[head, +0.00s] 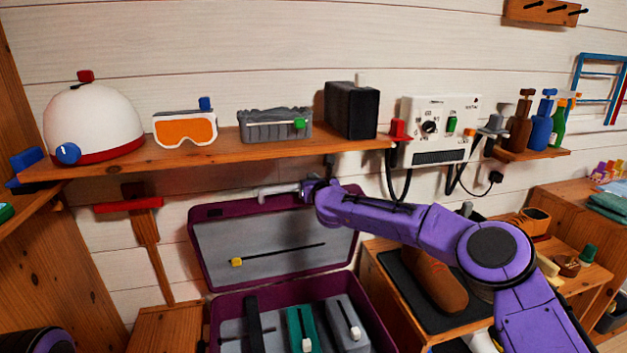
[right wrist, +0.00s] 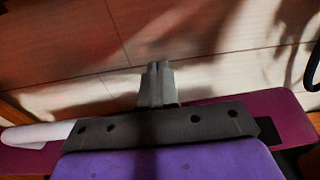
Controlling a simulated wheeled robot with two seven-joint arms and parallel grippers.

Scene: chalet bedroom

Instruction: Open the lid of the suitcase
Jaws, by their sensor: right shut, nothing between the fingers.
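The purple suitcase stands low in the head view with its lid (head: 220,245) raised, its grey inner side facing me and its back near the wall. The open base (head: 372,318) holds grey and teal items. A pale handle (head: 270,192) shows at the lid's top edge. My right gripper (head: 308,188) is at that top edge, beside the handle. In the right wrist view its fingers (right wrist: 157,85) are shut and empty, with the purple lid edge (right wrist: 285,118) behind them. Whether the gripper touches the lid, I cannot tell. My left gripper is not in view.
A wooden shelf (head: 225,148) above the lid carries a helmet (head: 95,122), goggles (head: 185,131) and a black box (head: 351,110). A white wall device (head: 435,125) with hanging cables is to the right. A bench with a boot (head: 435,280) stands right of the suitcase.

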